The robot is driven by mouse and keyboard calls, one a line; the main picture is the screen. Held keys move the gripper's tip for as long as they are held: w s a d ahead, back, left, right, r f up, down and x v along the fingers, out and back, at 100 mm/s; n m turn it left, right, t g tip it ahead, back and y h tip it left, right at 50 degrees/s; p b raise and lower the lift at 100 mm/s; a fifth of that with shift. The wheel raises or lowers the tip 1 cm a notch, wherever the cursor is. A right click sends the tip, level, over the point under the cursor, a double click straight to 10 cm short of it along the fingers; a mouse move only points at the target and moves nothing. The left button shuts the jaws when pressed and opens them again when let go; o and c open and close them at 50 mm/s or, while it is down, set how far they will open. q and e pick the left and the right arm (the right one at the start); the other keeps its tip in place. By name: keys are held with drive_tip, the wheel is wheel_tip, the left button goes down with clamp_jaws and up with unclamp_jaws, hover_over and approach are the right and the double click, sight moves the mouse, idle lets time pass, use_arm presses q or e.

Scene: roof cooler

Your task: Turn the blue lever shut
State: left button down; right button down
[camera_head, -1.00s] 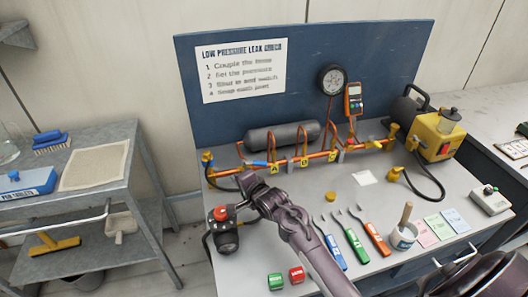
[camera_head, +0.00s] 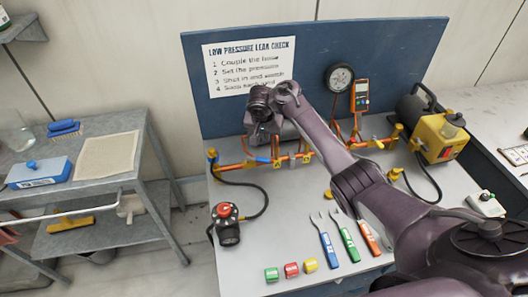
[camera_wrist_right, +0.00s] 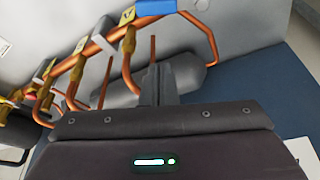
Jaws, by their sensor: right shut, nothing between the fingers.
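The blue lever (camera_head: 263,160) sits on the copper pipe run at the left end of the bench, close to the first yellow tag. In the head view it lies roughly along the pipe. It also shows at the top edge of the right wrist view (camera_wrist_right: 156,5), partly cut off. My right gripper (camera_head: 261,137) is above and behind the lever, by the grey cylinder, apart from the lever. In the wrist view its fingers (camera_wrist_right: 156,72) are shut and empty, pointing towards the pipes. My left gripper is not in view.
Copper pipes with yellow tags (camera_head: 306,156) run across the bench before the blue back panel (camera_head: 330,50). A gauge (camera_head: 341,77) and orange meter (camera_head: 361,95) stand right of my arm. A black hose (camera_head: 262,203) curves at the left. Tools and coloured blocks lie in front.

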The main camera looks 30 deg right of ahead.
sight(258, 160)
wheel_tip(258, 160, down, 6)
drive_tip(key=shift+r+p, duration=0.1)
drive_tip(key=shift+p, duration=0.7)
drive_tip(key=shift+s+a+p, duration=0.3)
drive_tip(key=shift+s+a, duration=0.1)
drive_tip(key=shift+s, duration=0.25)
drive_tip(key=shift+a, duration=0.1)
drive_tip(key=shift+f, duration=0.2)
drive_tip(key=shift+a, duration=0.15)
drive_tip(key=shift+s+m, duration=0.15)
drive_tip(key=shift+m, duration=0.25)
